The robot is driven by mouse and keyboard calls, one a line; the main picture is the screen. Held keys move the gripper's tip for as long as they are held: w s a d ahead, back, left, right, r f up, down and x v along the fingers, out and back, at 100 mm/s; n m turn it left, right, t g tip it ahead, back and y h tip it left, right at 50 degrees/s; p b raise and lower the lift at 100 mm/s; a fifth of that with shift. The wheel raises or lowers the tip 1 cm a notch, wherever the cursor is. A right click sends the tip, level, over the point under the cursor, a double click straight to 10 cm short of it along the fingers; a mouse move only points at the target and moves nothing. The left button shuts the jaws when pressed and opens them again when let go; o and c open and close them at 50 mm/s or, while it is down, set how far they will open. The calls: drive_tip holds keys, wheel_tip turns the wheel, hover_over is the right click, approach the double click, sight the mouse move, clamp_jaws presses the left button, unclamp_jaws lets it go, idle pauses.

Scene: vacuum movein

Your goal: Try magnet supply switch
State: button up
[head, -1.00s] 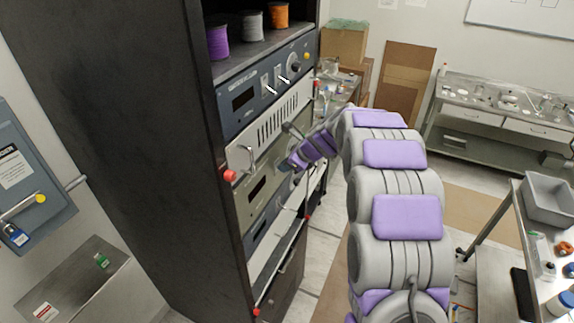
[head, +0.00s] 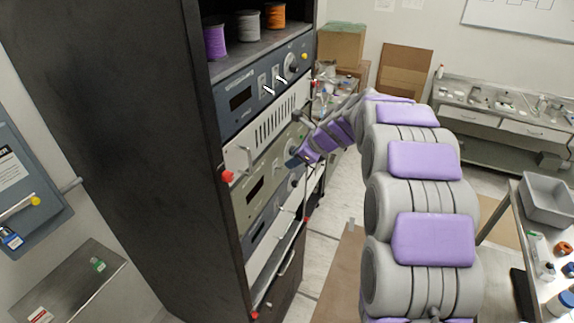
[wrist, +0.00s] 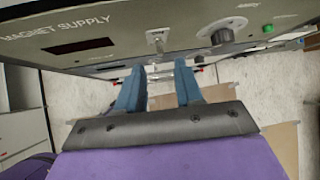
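The magnet supply panel (wrist: 110,22) spans the top of the wrist view, with its printed label and a dark display (wrist: 80,47). Its small switch (wrist: 157,38) sits mid-panel, left of a round black knob (wrist: 222,35) and a green light (wrist: 268,28). My gripper (wrist: 157,70) is open and empty, its two blue fingers apart just below the switch in the picture; I see no contact.
The black rack (head: 120,130) holds other panels, including a blue-grey one (head: 238,98) with two switches above. A cart with a grey bin (head: 546,203) stands at right.

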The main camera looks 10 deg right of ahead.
drive_tip(key=b+v, duration=0.1)
drive_tip(key=v, duration=0.9)
drive_tip(key=shift+d+r, duration=0.2)
drive_tip(key=shift+r, duration=0.05)
drive_tip(key=s+a+f+n+g+b, duration=0.3)
drive_tip(key=s+a+f+n+b, duration=0.35)
drive_tip(key=s+f+b, duration=0.4)
drive_tip(key=s+f+n+g+h+b, duration=0.1)
drive_tip(key=s+f+n+b, duration=0.4)
drive_tip(key=s+f, duration=0.3)
drive_tip(key=s+f+n+g+h+b, duration=0.2)
drive_tip(key=s+f+n+b, duration=0.3)
drive_tip(key=s, duration=0.9)
drive_tip(key=s+f+n+g+h+b, duration=0.2)
drive_tip(key=s+f+n+b, duration=0.2)
drive_tip(key=s+f+n, duration=0.4)
drive_tip(key=s+f, duration=0.4)
drive_tip(key=shift+f+b, duration=0.15)
drive_tip(key=shift+b, duration=0.25)
drive_tip(key=shift+w+a, duration=0.1)
drive_tip(key=shift+a, duration=0.05)
